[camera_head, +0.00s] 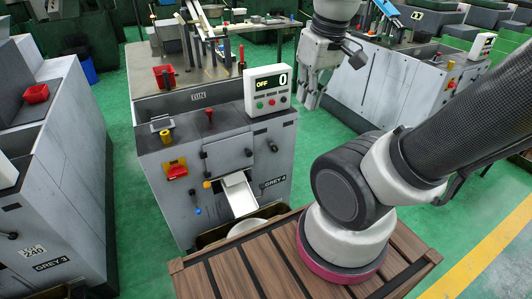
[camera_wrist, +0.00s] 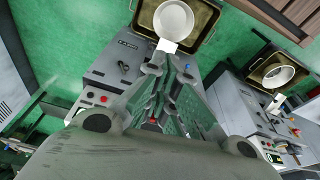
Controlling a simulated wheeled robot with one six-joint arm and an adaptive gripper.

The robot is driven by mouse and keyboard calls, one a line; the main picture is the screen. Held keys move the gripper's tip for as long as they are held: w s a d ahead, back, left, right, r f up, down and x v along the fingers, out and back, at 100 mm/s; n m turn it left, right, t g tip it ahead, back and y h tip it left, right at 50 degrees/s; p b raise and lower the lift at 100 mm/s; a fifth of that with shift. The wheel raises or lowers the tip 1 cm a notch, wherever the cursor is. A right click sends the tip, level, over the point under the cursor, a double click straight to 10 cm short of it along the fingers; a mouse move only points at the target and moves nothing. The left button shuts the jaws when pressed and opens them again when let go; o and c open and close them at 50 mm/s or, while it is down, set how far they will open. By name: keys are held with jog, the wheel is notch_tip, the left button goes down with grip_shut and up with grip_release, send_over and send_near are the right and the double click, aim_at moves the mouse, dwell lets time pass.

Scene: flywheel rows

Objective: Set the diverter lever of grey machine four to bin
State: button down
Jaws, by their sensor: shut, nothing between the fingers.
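Grey machine four (camera_head: 225,150), labelled GREY 4, stands in the middle of the head view. Its front has a white chute (camera_head: 238,193), a yellow-knobbed control (camera_head: 207,184) and a blue-tipped lever (camera_head: 197,210) left of the chute. A red-knobbed lever (camera_head: 210,117) stands on its top. I cannot tell which one is the diverter lever or how it is set. My gripper (camera_head: 312,98) is shut and empty, pointing down beyond the display's right side. In the wrist view my gripper (camera_wrist: 167,62) partly covers the machine; the blue tip (camera_wrist: 187,69) shows beside a finger.
The OFF/0 display box (camera_head: 268,90) rises from the machine's top right. A white bowl (camera_wrist: 174,19) sits in a tray below the chute. My wooden deck is in front. Grey machine three (camera_head: 50,170) stands left. Green floor (camera_head: 125,150) lies between the machines.

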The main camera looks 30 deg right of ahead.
jog(key=w+a+f+n+g+h, duration=0.15)
jog(key=w+f+n+h, duration=0.4)
jog(key=f, duration=0.55)
jog(key=w+a+f+n+h, duration=0.35)
jog(key=f+n, duration=0.35)
jog(key=f, duration=0.4)
jog(key=w+a+f+n+g+h, duration=0.15)
jog(key=w+f+n+h, duration=0.4)
jog(key=f, duration=0.55)
jog(key=w+a+f+n+t+y, duration=0.1)
jog(key=w+a+f+n+t, duration=0.1)
jog(key=w+a+n+t, duration=0.1)
jog(key=w+n+t, duration=0.1)
jog(key=w+t, duration=0.1)
jog(key=w, duration=0.1)
jog(key=shift+w+a+n, duration=0.3)
jog(key=shift+n, duration=0.1)
jog(key=w+r+x, duration=0.1)
jog(key=r+x, duration=0.1)
jog(key=x, duration=1)
jog(key=shift+d+r, duration=0.25)
jog(key=shift+d, duration=0.5)
